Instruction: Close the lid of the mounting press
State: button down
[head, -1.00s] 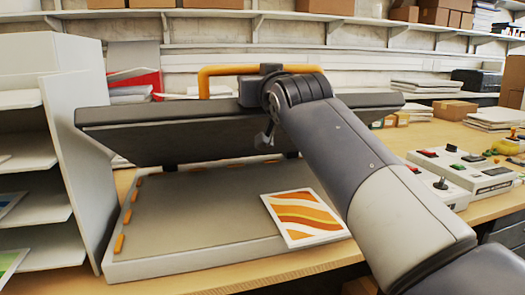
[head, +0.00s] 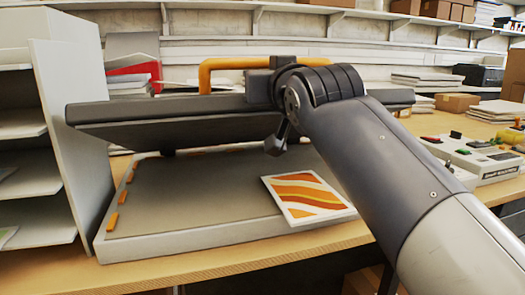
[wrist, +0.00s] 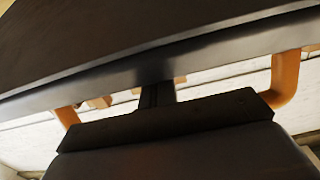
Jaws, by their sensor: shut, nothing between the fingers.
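The mounting press has a dark lid (head: 160,112), tilted open over its pale base (head: 140,247) with a grey bed. The lid's orange handle (head: 210,72) stands along the lid's upper side; its legs also show in the wrist view (wrist: 285,78). My gripper (head: 258,82) is at the middle of the lid, by the handle, partly hidden behind my wrist. In the wrist view its shut, empty fingers (wrist: 156,94) reach towards the lid's edge (wrist: 210,55) between the handle's legs. I cannot tell whether they touch it. An orange-striped print (head: 308,197) lies on the bed's front right.
A white shelf rack (head: 75,130) stands close to the left of the press. A control box (head: 480,160) sits on the table to the right. Cardboard boxes and paper stacks (head: 428,82) lie behind. Small orange tabs line the bed's left edge.

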aim_at(272, 116)
jog(key=shift+s+d+f+b, duration=0.25)
jog(key=shift+s+f+b, duration=0.2)
jog(key=shift+s, duration=0.3)
jog(key=s+f+b, duration=0.2)
jog(key=f+b, duration=0.1)
jog(key=s+f+b, duration=0.1)
jog(key=f+b, duration=0.1)
jog(key=shift+d, duration=0.4)
jog(key=shift+r, duration=0.15)
